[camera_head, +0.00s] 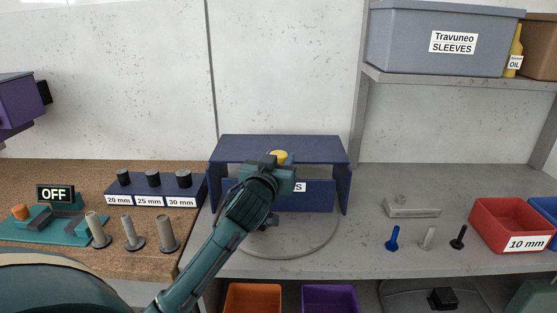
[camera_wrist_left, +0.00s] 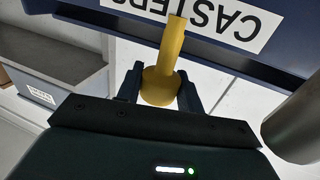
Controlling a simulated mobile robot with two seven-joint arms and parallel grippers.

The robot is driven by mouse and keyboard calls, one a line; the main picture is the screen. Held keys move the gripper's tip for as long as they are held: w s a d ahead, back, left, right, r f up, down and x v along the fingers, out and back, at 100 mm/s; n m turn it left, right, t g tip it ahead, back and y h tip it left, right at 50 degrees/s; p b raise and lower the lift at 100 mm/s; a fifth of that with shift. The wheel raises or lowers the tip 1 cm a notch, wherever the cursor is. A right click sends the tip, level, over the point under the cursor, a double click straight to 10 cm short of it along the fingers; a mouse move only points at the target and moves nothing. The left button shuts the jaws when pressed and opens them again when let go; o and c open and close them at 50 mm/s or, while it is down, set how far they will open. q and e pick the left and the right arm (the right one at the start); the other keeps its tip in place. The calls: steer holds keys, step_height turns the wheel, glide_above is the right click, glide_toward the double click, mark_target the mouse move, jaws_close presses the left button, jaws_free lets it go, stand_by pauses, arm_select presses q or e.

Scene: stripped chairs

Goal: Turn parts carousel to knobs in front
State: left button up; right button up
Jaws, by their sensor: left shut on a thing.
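The parts carousel shows as a round grey plate (camera_head: 295,254) on the grey bench, its rear part under a dark blue cover (camera_head: 235,149). A blue bin front (camera_head: 318,196) faces me there, its label mostly hidden by my gripper; in the left wrist view the label on a blue wall (camera_wrist_left: 283,62) reads CASTERS. My left gripper (camera_head: 279,168) is at the front of the cover, shut on a yellow post (camera_wrist_left: 170,55) with a wider round end. Its yellow top (camera_head: 278,156) shows just above the gripper in the head view. No knobs label is visible. My right gripper is not in view.
Left are an OFF sign (camera_head: 55,193), a blue size block (camera_head: 155,190) and several upright pegs. Right are a grey block (camera_head: 411,207), three small bolts and a red 10 mm bin (camera_head: 508,228). A shelf (camera_head: 455,80) overhangs the right side.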

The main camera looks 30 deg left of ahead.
arm_select(q)
jaws_close()
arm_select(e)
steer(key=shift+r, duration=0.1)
